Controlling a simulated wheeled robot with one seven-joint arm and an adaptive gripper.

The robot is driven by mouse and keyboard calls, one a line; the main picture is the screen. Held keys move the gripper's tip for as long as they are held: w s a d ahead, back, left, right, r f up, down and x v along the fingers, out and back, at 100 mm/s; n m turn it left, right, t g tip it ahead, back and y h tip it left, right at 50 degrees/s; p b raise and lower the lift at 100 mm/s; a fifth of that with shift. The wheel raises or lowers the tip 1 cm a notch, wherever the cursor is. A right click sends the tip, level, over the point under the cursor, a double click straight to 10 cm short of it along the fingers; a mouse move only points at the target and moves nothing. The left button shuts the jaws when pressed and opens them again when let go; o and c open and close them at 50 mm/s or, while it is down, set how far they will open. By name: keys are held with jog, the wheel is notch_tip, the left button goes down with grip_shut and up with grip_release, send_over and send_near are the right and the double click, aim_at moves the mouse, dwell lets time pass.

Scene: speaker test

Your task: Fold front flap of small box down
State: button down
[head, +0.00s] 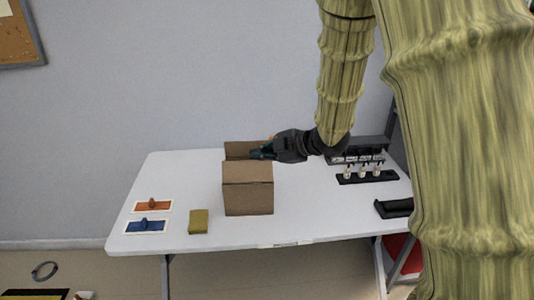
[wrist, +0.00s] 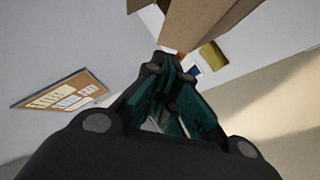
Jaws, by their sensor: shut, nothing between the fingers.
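The small cardboard box (head: 248,198) stands on the white table, left of its middle. A brown flap (head: 241,149) stands up at its far side; the near top edge looks folded flat over the front. My gripper (head: 258,153) is at the box's back right, above the top opening, with its fingers pointing left. It is shut and empty. In the wrist view, my gripper's teal fingers (wrist: 172,108) are close together, and part of the cardboard box (wrist: 198,22) shows just beyond them at the top. Whether the fingers touch the cardboard cannot be told.
A black rack with small bottles (head: 364,174) and a black tray (head: 394,208) are at right.

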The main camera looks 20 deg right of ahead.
aim_at(236, 162)
jog(key=x, duration=0.4)
jog(key=d+x, duration=0.1)
jog(key=x, duration=0.2)
jog(key=shift+w+f+p, duration=0.15)
jog(key=shift+f+p, duration=0.25)
jog(key=shift+w+d+f, duration=0.2)
jog(key=shift+w+f, duration=0.45)
jog(key=shift+f, duration=0.05)
jog(key=shift+w+r+p, duration=0.15)
jog(key=shift+p, duration=0.6)
